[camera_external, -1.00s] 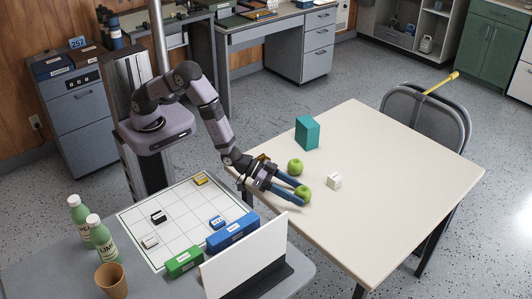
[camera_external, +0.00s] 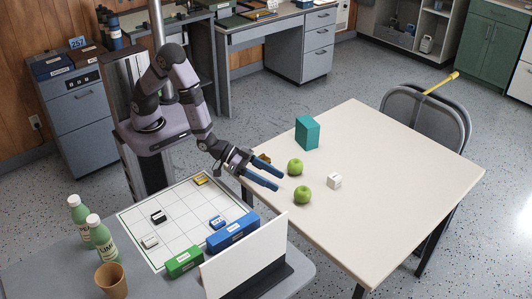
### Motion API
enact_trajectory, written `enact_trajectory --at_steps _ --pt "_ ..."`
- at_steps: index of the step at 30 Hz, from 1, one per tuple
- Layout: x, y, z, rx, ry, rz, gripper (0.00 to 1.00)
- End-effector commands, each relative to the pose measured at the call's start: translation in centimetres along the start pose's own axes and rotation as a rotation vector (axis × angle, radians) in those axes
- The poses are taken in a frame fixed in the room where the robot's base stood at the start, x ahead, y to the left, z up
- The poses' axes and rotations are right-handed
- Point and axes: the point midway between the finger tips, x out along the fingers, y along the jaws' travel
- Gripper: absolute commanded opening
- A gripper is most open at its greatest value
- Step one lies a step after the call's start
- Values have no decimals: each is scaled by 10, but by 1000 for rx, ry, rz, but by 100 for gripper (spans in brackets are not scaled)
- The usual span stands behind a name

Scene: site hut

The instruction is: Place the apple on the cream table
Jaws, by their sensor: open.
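Two green apples rest on the cream table (camera_external: 390,190). The nearer apple (camera_external: 302,194) sits by the table's left edge, and the farther apple (camera_external: 295,167) sits a little behind it. My gripper (camera_external: 279,179) is open and empty, just left of the two apples. Its blue fingers point to the right over the table's left edge, apart from the nearer apple.
A white cube (camera_external: 334,181) and a teal block (camera_external: 307,132) stand on the cream table. A grey table (camera_external: 60,265) at the left holds a white grid board (camera_external: 180,222), coloured blocks, two bottles, a cup and an upright white panel (camera_external: 245,262). The cream table's right side is clear.

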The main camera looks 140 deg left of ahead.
Motion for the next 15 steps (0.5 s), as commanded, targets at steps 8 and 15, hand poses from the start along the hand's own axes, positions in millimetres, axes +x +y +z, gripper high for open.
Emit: enact_trajectory --at_steps 8,15 --pt "-24 0 0 0 0 -1 63" --pt "-26 0 0 0 0 0 63"
